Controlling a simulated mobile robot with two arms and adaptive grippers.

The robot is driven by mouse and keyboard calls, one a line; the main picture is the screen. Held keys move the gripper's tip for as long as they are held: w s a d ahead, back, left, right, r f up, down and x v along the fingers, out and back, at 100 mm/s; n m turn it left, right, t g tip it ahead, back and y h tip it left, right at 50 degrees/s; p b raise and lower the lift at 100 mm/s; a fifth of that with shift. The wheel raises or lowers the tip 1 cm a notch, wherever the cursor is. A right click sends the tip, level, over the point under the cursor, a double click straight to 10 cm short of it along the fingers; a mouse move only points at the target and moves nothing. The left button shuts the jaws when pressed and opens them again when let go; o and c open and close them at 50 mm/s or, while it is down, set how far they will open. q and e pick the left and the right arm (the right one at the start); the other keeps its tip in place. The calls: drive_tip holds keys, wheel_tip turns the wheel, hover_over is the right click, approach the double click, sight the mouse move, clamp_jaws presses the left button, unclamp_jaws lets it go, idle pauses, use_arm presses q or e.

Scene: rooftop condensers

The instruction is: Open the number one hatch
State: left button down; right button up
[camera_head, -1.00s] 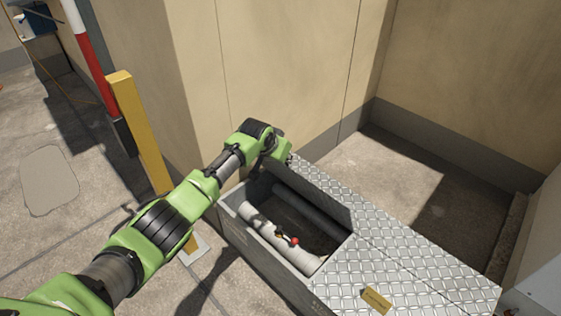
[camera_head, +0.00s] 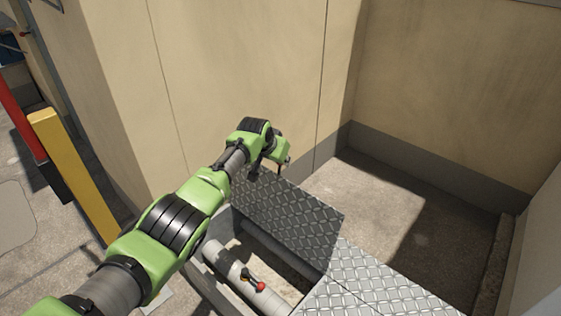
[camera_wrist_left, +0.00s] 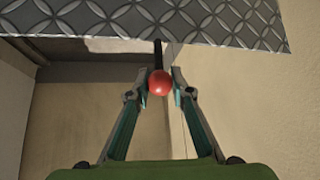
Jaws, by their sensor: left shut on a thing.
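The hatch lid (camera_head: 290,222) is a diamond-plate metal sheet. It is raised at a tilt over a box whose inside shows below it. The lid also crosses the top of the left wrist view (camera_wrist_left: 200,22). My left gripper (camera_head: 282,168) is at the lid's far edge in the head view. In the left wrist view my left gripper (camera_wrist_left: 159,82) is shut on a red ball knob (camera_wrist_left: 159,83) with a dark stem running up towards the lid. No number shows on the lid. My right gripper is out of view.
Inside the box are a grey pipe (camera_head: 228,262) and a small red-tipped lever (camera_head: 258,286). Another diamond plate (camera_head: 385,285) covers the right part. A beige wall (camera_head: 240,80) stands close behind; a yellow post (camera_head: 72,170) stands left. Concrete floor (camera_head: 395,205) is clear behind the box.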

use_arm(q)
drive_tip(key=shift+s+d+f, duration=0.15)
drive_tip(key=shift+f, duration=0.05)
drive_tip(key=c, duration=1.8)
unclamp_jaws()
drive_tip(key=shift+r, duration=0.25)
drive_tip(key=shift+s+a+r, duration=0.2)
drive_tip(key=shift+s+r, duration=0.05)
drive_tip(key=shift+r, duration=0.2)
drive_tip(key=v, duration=1)
drive_tip(key=shift+s+a+r, duration=0.1)
drive_tip(key=shift+s, duration=0.15)
